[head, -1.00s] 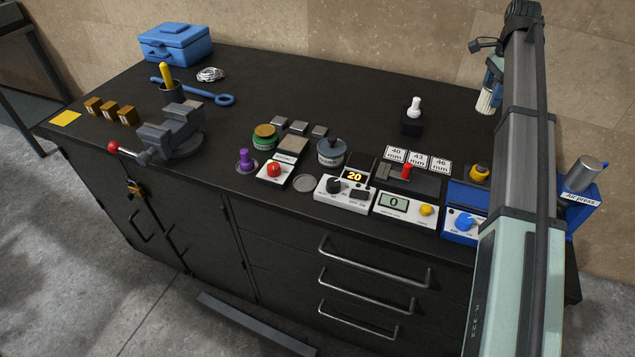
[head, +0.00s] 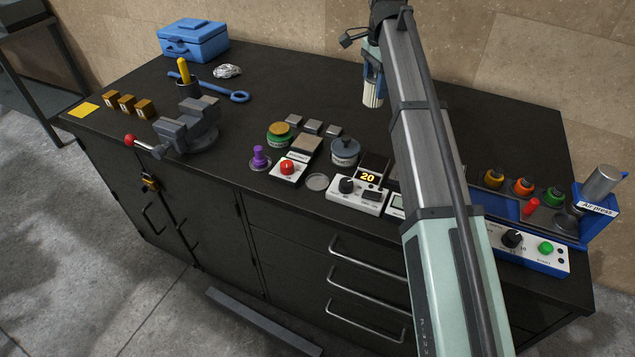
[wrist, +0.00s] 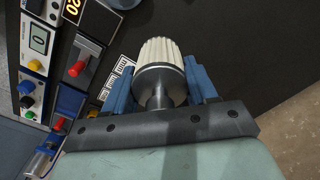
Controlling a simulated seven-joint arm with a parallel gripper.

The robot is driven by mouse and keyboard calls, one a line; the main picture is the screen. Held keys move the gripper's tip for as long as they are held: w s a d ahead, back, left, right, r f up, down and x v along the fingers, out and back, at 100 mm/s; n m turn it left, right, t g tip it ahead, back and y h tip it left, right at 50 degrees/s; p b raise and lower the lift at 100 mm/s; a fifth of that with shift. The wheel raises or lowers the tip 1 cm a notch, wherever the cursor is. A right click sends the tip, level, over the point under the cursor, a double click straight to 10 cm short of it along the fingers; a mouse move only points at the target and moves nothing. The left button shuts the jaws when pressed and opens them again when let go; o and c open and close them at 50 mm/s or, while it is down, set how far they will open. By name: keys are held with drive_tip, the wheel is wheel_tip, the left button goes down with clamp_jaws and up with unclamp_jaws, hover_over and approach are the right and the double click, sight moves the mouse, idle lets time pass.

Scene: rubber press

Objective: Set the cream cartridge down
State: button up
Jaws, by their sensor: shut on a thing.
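The cream cartridge (wrist: 160,53) is ribbed and pale, with a metal collar and neck. My gripper (wrist: 160,80) is shut on it, with a blue finger on each side of the metal part in the wrist view. In the head view the cream cartridge (head: 373,97) hangs below my gripper (head: 373,74), over the back part of the dark bench (head: 310,85). The ribbed end points down, and the cartridge appears to be above the bench top. My arm hides the bench just right of it.
A blue air press (head: 590,218) stands at the right end with orange and green knobs near it. A controller reading 20 (head: 355,195), a grey lidded pot (head: 344,150) and a vise (head: 188,128) stand on the bench. The back middle of the bench is clear.

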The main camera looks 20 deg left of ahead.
drive_tip(key=s+a+n, duration=0.1)
drive_tip(key=s+a, duration=0.4)
drive_tip(key=s, duration=0.4)
drive_tip(key=s+a, duration=0.5)
drive_tip(key=s, duration=0.4)
drive_tip(key=shift+s+d+f+m, duration=0.6)
drive_tip(key=shift+f+m, duration=0.35)
drive_tip(key=shift+f, duration=1)
drive_tip(key=shift+s+d+f+m, duration=0.6)
drive_tip(key=shift+f+m, duration=0.4)
drive_tip(key=shift+f, duration=0.9)
drive_tip(key=shift+s+d+f+m, duration=0.55)
drive_tip(key=shift+f+m, duration=0.4)
drive_tip(key=shift+f, duration=1)
drive_tip(key=shift+f, duration=0.3)
drive_tip(key=o, duration=1.1)
